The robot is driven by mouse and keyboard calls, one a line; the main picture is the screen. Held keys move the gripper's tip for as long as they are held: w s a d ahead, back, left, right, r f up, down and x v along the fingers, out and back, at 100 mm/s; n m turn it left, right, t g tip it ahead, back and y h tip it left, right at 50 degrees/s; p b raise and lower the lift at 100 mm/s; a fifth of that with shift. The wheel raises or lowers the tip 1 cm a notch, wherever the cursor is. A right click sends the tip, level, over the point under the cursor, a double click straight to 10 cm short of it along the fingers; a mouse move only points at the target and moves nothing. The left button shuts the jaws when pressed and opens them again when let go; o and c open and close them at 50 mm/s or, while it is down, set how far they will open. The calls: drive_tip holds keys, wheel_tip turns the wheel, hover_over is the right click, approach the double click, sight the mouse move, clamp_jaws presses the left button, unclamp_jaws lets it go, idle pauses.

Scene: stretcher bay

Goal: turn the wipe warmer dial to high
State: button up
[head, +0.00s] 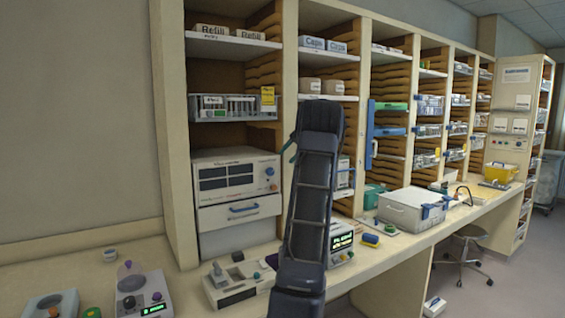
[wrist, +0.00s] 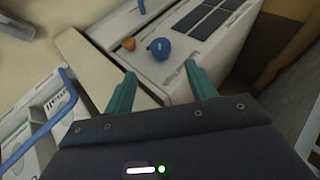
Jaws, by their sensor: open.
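A white cabinet with dark panels (head: 236,172), which looks like the wipe warmer, stands in the left shelf bay. It also shows in the wrist view (wrist: 191,45). Its blue dial (head: 269,171) is on the right of its front, above a smaller orange knob (head: 273,187). In the wrist view the blue dial (wrist: 160,48) is just beyond my gripper (wrist: 159,73), roughly between the lines of its two green fingers. The gripper is open and empty, apart from the dial. The dial's setting marks are not readable. In the head view my arm hides most of the gripper.
A drawer with a blue handle (head: 243,208) is below the warmer. A shelf upright (head: 287,80) stands right of it. Several small devices and a white case (head: 405,208) sit on the counter. In the wrist view a blue handle (wrist: 38,130) lies left of my gripper.

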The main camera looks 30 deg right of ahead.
sight(271, 172)
drive_tip(key=shift+s+d+r, duration=0.2)
drive_tip(key=shift+d+r, duration=0.1)
drive_tip(key=shift+r, duration=0.1)
drive_tip(key=s+a+f+m+t+y, duration=0.1)
drive_tip(key=a+f+m+t+y, duration=0.15)
drive_tip(key=a+m+t, duration=0.75)
drive_tip(key=s+d+f+m+t+h, duration=0.2)
drive_tip(key=s+f+m+h, duration=0.15)
drive_tip(key=m, duration=0.65)
drive_tip(key=s+d+f+m+t+h, duration=0.1)
drive_tip(key=s+d+f+m+h, duration=0.3)
drive_tip(key=m, duration=0.6)
drive_tip(key=w+a, duration=0.1)
drive_tip(key=w, duration=0.3)
drive_tip(key=w+a, duration=0.1)
drive_tip(key=w, duration=0.2)
drive_tip(key=w+a+r, duration=0.1)
drive_tip(key=w, duration=0.3)
drive_tip(key=shift+w+a, duration=0.25)
drive_tip(key=shift+w, duration=0.1)
drive_tip(key=shift+n+h, duration=0.3)
drive_tip(key=shift+h, duration=0.1)
drive_tip(key=c, duration=1)
